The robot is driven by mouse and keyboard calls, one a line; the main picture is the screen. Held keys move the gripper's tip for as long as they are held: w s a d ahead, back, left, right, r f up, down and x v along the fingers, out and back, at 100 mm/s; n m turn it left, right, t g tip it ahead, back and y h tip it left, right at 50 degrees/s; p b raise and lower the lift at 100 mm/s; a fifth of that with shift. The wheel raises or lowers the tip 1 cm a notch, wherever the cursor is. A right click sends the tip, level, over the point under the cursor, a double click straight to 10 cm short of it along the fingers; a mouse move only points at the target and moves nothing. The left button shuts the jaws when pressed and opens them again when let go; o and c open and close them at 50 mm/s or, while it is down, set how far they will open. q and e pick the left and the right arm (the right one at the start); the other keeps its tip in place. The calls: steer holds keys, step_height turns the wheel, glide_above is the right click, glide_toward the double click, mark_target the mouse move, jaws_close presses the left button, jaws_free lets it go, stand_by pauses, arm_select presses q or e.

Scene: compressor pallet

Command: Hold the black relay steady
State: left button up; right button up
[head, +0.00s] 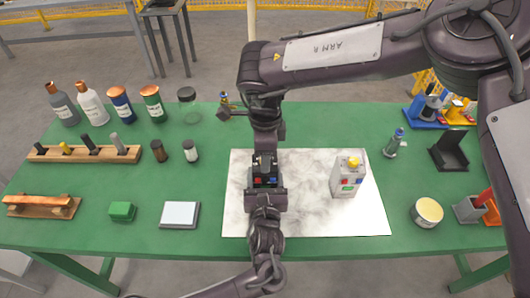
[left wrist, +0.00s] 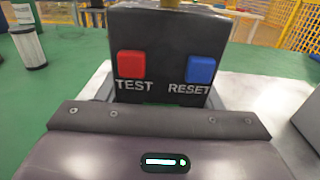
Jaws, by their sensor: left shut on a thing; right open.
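The black relay (head: 265,179) stands on the white marbled mat (head: 310,215), left of its middle. In the left wrist view the relay (left wrist: 165,48) fills the upper middle, with a red TEST button (left wrist: 131,64) and a blue RESET button (left wrist: 201,69) facing the camera. My left gripper (head: 266,190) comes from the front edge and is shut on the relay; it also shows in the left wrist view (left wrist: 160,118). My right gripper (head: 264,158) points down at the relay's top from behind and is open. It hides the relay's top; contact cannot be told.
A grey box with a yellow knob (head: 347,180) stands on the mat to the right. Bottles (head: 91,103), a wooden peg rack (head: 84,153) and a green block (head: 122,211) are left. A round tin (head: 427,213) and a black stand (head: 450,151) are right. The mat's front right is clear.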

jaws_close()
